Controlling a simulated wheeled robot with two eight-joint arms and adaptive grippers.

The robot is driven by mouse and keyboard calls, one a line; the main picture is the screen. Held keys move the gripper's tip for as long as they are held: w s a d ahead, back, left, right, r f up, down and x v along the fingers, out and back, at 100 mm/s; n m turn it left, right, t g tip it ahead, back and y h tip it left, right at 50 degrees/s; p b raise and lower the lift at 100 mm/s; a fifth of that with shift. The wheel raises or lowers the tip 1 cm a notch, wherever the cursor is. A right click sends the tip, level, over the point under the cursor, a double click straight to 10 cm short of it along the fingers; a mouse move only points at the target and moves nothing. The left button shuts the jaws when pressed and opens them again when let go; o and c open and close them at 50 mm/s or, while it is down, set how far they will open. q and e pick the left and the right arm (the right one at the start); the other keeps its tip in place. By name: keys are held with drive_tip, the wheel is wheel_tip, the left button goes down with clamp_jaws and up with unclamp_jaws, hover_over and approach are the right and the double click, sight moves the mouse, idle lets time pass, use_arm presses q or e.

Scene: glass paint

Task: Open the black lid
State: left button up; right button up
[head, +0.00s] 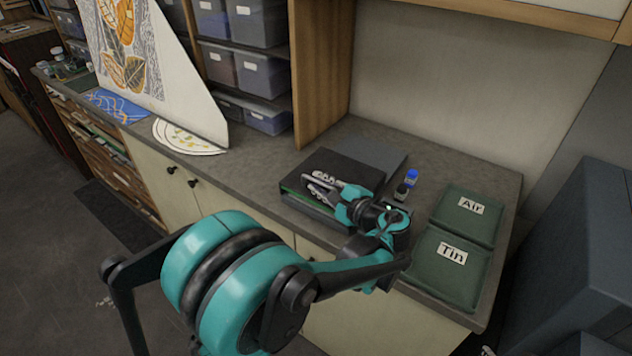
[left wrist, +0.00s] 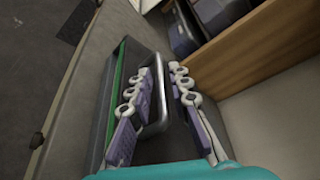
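A dark box with a black lid (head: 345,167) sits on the grey counter. A strip of green (head: 300,197) shows along its front side. In the left wrist view the box's black top (left wrist: 131,62) shows with the green strip at its left and a pale metallic rim at its right. My left gripper (head: 315,184) is at the box, fingers toward its left end. In the wrist view its two fingers (left wrist: 160,70) are apart, with the rim between them. I cannot tell whether they touch the lid. My right gripper is not in view.
A small bottle with a blue cap (head: 411,177) stands right of the box. A wooden shelf with grey bins (head: 263,74) rises behind. A patterned panel (head: 135,50) leans at the left.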

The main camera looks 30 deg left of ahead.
use_arm(q)
drive_tip(key=shift+x, duration=1.2)
drive_tip(key=shift+c, duration=0.3)
clamp_jaws()
drive_tip(key=w, duration=0.5)
drive_tip(key=w+d, duration=0.1)
drive_tip(key=w, duration=1.1)
drive_tip(key=shift+w+d, duration=0.25)
drive_tip(key=shift+o, duration=0.3)
unclamp_jaws()
